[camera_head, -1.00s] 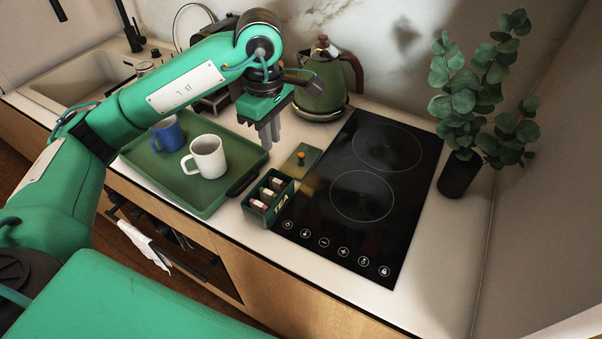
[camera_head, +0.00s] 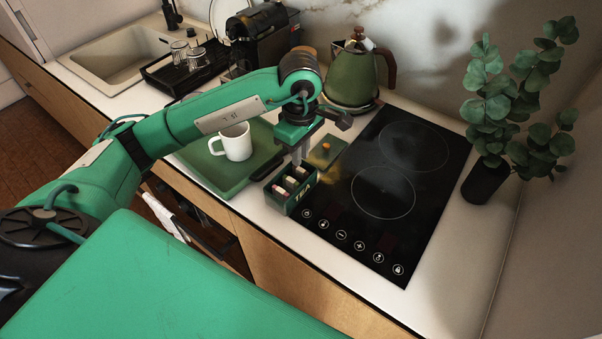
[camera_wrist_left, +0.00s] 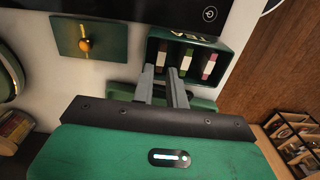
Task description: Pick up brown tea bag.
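The dark green tea box (camera_head: 303,206) stands on the counter beside the hob and holds tea bags in a row. In the left wrist view the tea box (camera_wrist_left: 228,66) shows three bags: a brownish-labelled one (camera_wrist_left: 162,54) nearest the fingers, a middle one (camera_wrist_left: 186,62) and a pinkish one (camera_wrist_left: 209,66). Which is the brown one is hard to tell for sure. My left gripper (camera_head: 297,159) points down just above the far end of the box. In the wrist view its fingers (camera_wrist_left: 161,72) are apart, with nothing seen held. My right gripper is not in view.
A square green lid (camera_head: 324,153) with an orange knob lies beside the box. A green tray (camera_head: 215,177) with a white mug (camera_head: 235,143) is on the left. The black hob (camera_head: 400,190) is on the right; a kettle (camera_head: 350,80) stands behind.

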